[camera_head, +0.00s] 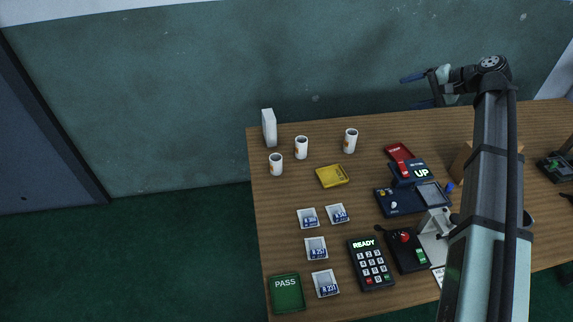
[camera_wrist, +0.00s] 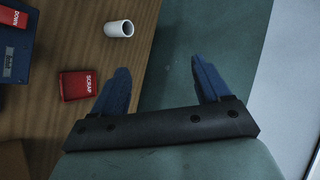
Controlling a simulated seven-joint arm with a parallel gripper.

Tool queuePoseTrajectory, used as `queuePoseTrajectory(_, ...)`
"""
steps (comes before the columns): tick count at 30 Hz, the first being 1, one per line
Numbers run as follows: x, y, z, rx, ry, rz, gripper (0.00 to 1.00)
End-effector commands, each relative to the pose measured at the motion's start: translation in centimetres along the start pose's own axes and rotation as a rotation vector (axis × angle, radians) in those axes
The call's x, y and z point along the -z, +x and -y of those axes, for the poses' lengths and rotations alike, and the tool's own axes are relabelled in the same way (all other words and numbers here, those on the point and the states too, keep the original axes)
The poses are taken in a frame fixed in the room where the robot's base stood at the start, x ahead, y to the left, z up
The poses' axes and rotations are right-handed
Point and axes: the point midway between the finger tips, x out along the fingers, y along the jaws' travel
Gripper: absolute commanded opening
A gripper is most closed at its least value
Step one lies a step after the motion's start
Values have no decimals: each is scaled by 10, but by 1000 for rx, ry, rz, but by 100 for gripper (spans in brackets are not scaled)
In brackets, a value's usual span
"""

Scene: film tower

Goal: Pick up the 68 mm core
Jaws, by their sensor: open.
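Three white upright cylinders with dark open tops, which look like the cores, stand near the back of the table: a front-left core (camera_head: 275,165), a middle core (camera_head: 301,148) and a right core (camera_head: 350,142). Their sizes are not readable, so I cannot tell which is 68 mm. One white core (camera_wrist: 118,29) shows in the wrist view, left of and beyond my fingers. My gripper (camera_head: 416,90) is open and empty, raised near the table's back edge, right of the cores. In the wrist view my gripper (camera_wrist: 160,68) has its blue fingers wide apart.
A white box (camera_head: 269,128) stands at the back-left corner. A yellow tray (camera_head: 332,176), a red SCRAP tray (camera_head: 398,152), a dark device reading UP (camera_head: 421,173), a READY keypad (camera_head: 371,264), several labelled small trays (camera_head: 316,248) and a green PASS tray (camera_head: 287,293) occupy the table.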

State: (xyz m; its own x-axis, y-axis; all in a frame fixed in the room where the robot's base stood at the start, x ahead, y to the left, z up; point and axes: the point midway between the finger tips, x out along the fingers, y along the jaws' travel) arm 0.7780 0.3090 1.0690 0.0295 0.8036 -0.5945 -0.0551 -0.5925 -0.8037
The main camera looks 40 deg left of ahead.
Motion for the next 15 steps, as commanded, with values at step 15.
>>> queuePoseTrajectory(15, -112, 171, 49, -351, -496, 251, 76)
